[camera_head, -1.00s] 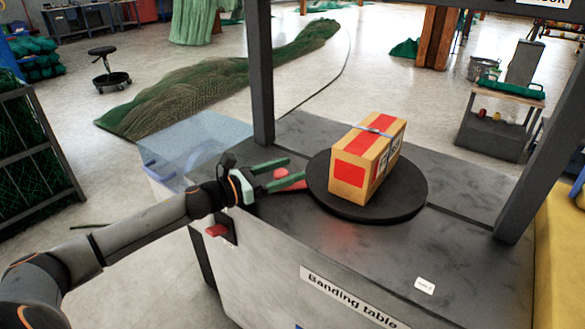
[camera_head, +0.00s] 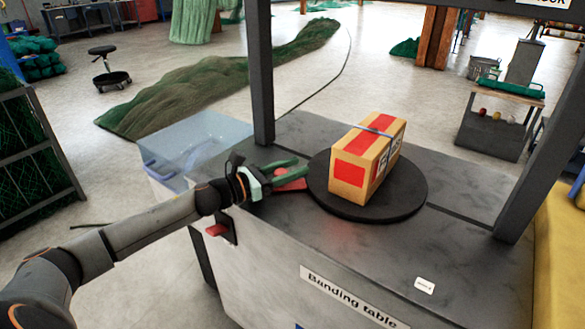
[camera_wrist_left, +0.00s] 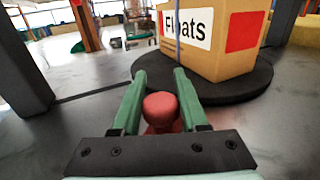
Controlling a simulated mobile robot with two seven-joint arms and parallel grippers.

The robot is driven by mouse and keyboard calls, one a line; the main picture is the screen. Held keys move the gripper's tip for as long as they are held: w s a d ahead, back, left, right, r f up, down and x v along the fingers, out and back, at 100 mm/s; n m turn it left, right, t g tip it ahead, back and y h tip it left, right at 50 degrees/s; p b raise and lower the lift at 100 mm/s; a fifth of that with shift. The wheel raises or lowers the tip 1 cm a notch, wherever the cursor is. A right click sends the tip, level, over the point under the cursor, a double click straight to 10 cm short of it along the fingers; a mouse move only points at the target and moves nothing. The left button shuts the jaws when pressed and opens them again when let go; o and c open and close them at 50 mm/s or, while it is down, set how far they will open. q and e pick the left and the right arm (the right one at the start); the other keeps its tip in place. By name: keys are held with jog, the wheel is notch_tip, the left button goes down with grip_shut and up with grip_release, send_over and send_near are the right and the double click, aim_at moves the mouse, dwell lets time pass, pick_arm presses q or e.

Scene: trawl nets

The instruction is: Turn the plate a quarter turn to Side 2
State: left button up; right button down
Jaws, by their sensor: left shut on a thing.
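The plate (camera_head: 400,205) is a round black disc on top of the banding table (camera_head: 270,220). It also shows in the wrist view (camera_wrist_left: 225,92). A cardboard box (camera_head: 352,172) with red patches and a "Floats" label (camera_wrist_left: 187,25) stands on the plate, with a blue band around it. A red handle with a round knob (camera_wrist_left: 161,108) sticks out from the plate's left side; in the head view its red part (camera_head: 291,183) shows by the fingers. My left gripper (camera_head: 288,172) is shut on the knob, one green finger on each side. My right gripper is not in view.
Two dark posts, left (camera_head: 261,75) and right (camera_head: 525,150), rise from the table. A small white label (camera_head: 425,285) lies near the front edge. A clear bin (camera_head: 190,150) stands left of the table. The front tabletop is mostly clear.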

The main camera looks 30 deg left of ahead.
pick_arm(q)
grip_shut()
dwell(0.8)
